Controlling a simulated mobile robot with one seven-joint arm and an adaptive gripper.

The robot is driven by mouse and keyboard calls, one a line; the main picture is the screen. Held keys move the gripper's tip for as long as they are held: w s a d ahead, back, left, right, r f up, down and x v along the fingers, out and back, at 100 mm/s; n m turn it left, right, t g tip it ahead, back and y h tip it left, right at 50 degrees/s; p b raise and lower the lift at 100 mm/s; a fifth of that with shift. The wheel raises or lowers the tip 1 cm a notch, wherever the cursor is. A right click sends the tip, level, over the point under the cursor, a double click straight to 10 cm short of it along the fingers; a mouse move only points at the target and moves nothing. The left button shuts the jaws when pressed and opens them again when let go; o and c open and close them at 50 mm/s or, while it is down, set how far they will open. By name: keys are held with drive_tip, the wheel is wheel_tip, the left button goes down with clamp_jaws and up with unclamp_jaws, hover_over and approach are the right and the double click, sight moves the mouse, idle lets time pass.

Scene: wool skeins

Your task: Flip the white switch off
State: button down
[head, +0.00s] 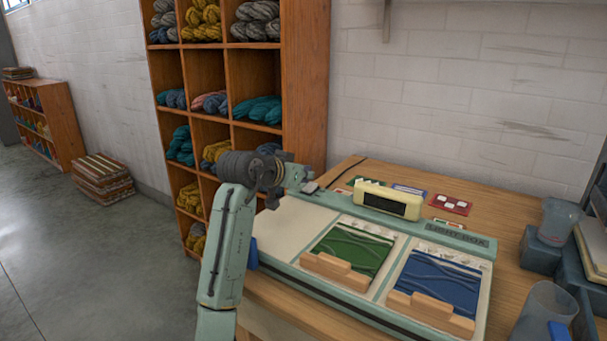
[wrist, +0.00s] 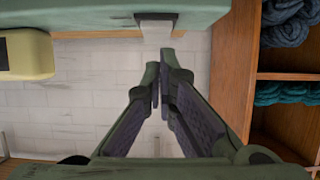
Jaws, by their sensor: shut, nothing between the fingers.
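The white switch (wrist: 156,33) sticks out of a dark slot in the edge of the teal light box (wrist: 80,16) in the wrist view. In the head view the light box (head: 460,237) lies on the table, and the switch (head: 310,187) is small at its far left end, close by my gripper. My gripper (wrist: 163,62) is shut and empty, its fingertips just short of the switch in the wrist view; I cannot tell whether they touch it. In the head view my gripper (head: 292,177) reaches over the far left corner of the box.
A cream display unit (head: 388,200) stands on the back of the box. Green (head: 355,250) and blue (head: 437,285) panels with wooden blocks lie on its top. A wooden shelf (head: 305,90) of wool skeins stands behind my arm. Clear cups stand at the right.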

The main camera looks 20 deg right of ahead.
drive_tip(key=shift+s+d, duration=0.1)
drive_tip(key=shift+s, duration=0.45)
drive_tip(key=v, duration=0.5)
drive_tip(key=w+v, duration=0.1)
drive_tip(key=v, duration=0.1)
drive_tip(key=shift+s+a+r, duration=0.2)
drive_tip(key=shift+a, duration=0.3)
